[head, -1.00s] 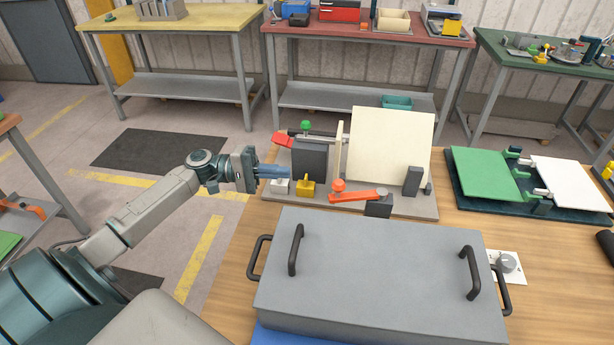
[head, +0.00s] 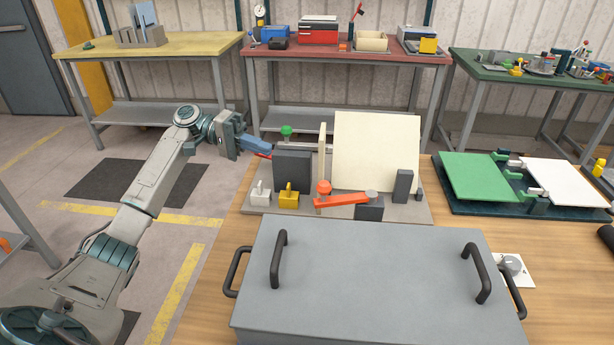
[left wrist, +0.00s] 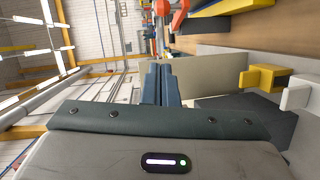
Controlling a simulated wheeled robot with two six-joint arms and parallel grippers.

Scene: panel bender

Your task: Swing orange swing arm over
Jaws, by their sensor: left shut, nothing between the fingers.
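The orange swing arm (head: 343,201) lies low across the front of the panel bender's grey base (head: 415,212), with an orange knob (head: 323,187) at its left end and a grey round pivot at its right end. A cream panel (head: 376,150) stands tilted behind it. My left gripper (head: 268,152) is shut and empty, left of the dark grey block (head: 292,170) and close to a red part partly hidden behind it. In the left wrist view the closed blue fingers (left wrist: 160,85) point toward the cream panel. My right gripper is not in view.
A yellow block (head: 288,196) and a white block (head: 261,192) stand at the base's front left. A grey lidded box (head: 370,275) with black handles fills the table front. A green and white panel fixture (head: 480,180) lies to the right.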

